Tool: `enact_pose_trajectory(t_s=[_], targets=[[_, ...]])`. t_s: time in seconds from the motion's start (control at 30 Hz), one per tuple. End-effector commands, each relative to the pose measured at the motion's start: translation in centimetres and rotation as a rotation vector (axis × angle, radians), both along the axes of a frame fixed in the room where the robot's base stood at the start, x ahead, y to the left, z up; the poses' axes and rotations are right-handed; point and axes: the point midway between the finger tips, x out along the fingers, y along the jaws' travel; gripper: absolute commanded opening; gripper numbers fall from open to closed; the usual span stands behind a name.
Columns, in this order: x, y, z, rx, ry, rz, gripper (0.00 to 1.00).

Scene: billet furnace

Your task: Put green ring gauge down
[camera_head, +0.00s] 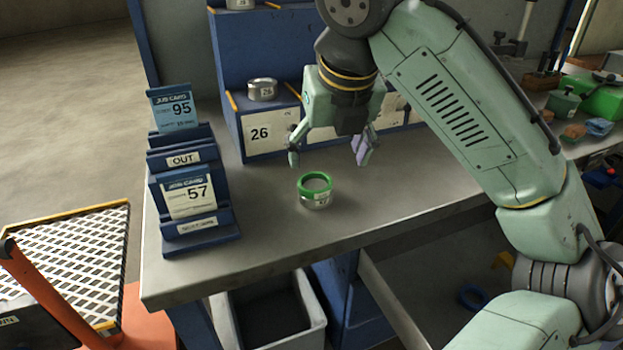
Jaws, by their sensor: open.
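The green ring gauge (315,182) is a short metal ring with a green top band and a small label on its side. It sits upright on the grey bench top (262,238), near the middle. My gripper (329,160) is open and empty, with its fingers spread above and behind the ring. The fingertips look apart from the ring.
A blue job card holder (225,232) with cards 95 and 57 stands at left. A blue stepped rack (228,105) behind holds another metal ring (262,89) above label 26. A grey bin (312,322) is below the bench's front edge. Bench space around the ring is clear.

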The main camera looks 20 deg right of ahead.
Motion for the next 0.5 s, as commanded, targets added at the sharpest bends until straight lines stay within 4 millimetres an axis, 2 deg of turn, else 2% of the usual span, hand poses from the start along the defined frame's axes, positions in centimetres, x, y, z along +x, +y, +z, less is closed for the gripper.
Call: enact_pose_trajectory(t_s=[0.1,0.33,0.5], targets=[[0.7,0.0,-1.7,0.002,0.001,0.001,0.74],[1.5,0.1,-3.2,0.000,0.000,0.000,0.74],[2.9,0.5,-5.3,-0.002,0.001,-0.001,0.74]])
